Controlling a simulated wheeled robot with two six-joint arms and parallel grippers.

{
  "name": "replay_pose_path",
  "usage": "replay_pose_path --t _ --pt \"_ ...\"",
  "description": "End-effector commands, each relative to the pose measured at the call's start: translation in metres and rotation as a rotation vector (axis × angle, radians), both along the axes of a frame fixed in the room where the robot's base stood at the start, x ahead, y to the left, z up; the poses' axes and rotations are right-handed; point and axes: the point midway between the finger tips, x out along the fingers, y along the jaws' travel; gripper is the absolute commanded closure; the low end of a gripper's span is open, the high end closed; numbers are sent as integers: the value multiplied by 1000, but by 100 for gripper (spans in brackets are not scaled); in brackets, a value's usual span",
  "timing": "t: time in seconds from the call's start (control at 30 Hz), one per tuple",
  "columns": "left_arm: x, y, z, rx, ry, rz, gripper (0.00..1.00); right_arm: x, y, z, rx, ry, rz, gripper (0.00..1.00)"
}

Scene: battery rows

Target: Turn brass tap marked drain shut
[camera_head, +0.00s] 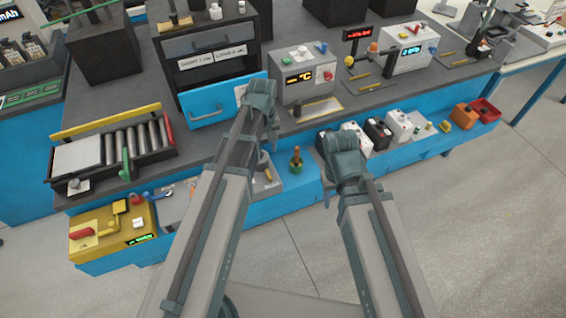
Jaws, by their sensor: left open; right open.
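I cannot make out a tap marked drain, and no such lettering is readable. A yellow box (140,244) at the lower left carries a yellow upright lever (118,210) and a red handle (84,233), but I cannot tell whether either belongs to a tap. My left gripper (266,168) hangs below the end of my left arm near the bench's front edge, mostly hidden. My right gripper (326,188) hangs below the end of my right arm, also largely hidden. Both are open, and I see nothing held.
A roller tray (112,165) stands at the left. Several batteries (378,134) line the front shelf. Grey floor (460,230) lies clear at the right.

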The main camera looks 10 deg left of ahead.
Motion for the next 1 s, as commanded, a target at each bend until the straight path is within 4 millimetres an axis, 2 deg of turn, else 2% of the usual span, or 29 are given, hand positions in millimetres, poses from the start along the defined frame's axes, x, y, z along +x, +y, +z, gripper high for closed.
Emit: replay_pose_path --t 0.27,0.47,1.0 --pt "0 1 -3 -1 -1 5 52 0 0 -3 0 0 0 50" --pt "0 1 -16 -1 -1 4 52 0 0 -16 0 0 0 50" --pt "0 1 -89 -1 -1 4 52 0 0 -89 0 0 0 50"
